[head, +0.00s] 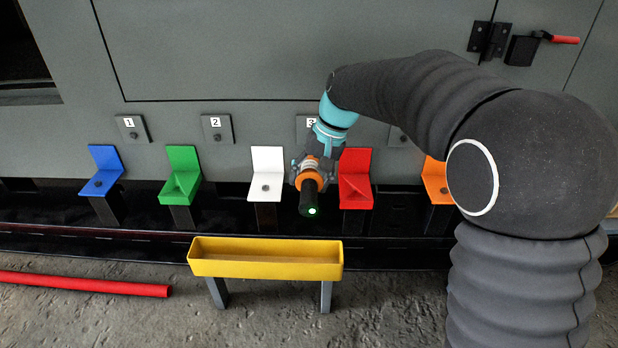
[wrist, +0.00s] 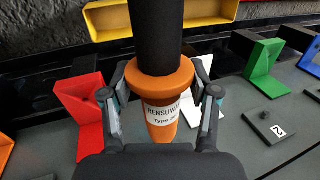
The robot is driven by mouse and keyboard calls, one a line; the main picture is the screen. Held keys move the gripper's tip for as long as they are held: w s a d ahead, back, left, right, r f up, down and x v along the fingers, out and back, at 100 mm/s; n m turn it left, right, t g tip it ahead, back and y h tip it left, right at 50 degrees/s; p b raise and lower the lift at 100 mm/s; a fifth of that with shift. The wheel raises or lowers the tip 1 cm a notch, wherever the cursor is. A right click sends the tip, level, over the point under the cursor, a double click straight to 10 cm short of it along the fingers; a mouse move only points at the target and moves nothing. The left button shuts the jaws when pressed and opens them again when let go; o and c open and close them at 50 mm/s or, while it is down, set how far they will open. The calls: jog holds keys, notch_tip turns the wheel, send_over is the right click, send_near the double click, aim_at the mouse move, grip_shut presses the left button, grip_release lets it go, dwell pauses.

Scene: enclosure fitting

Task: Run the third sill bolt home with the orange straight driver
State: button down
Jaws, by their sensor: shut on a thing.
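The orange driver (head: 309,180) has an orange collar and a long black barrel with a green light at its end. It shows in the wrist view (wrist: 163,78) with a printed white label. My gripper (head: 313,165), also in the wrist view (wrist: 164,108), is shut around its orange body. In the head view the driver hangs between the white and red brackets, black end toward the camera. The sill plate marked 3 (head: 303,124) is just behind my wrist and partly covered; its bolt is hidden. In the wrist view I cannot see plate 3.
Plates marked 1 (head: 131,128) and 2 (head: 217,129) are at left. Blue (head: 103,172), green (head: 181,176), white (head: 266,174), red (head: 356,179) and orange (head: 437,182) brackets line the sill. A yellow trough (head: 266,268) stands in front. A red bar (head: 85,284) lies on the floor.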

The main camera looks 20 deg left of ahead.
aim_at(311, 185)
jog(key=shift+w+a+r+p, duration=0.1)
jog(key=shift+w+a+p, duration=0.05)
jog(key=shift+w+p, duration=0.5)
jog(key=shift+w+a+r+p, duration=0.1)
jog(key=shift+w+p, duration=0.35)
jog(key=shift+p, duration=0.25)
dwell(2.7)
jog(key=shift+f, duration=0.1)
jog(key=shift+s+d+b, duration=0.25)
jog(key=shift+s+b, duration=0.1)
jog(key=shift+s, duration=0.65)
jog(key=shift+s+d+b, duration=0.2)
jog(key=shift+s+b, duration=0.2)
jog(key=shift+s, duration=0.55)
jog(key=shift+s+d+b, duration=0.25)
jog(key=shift+s+b, duration=0.1)
jog(key=shift+s, duration=0.65)
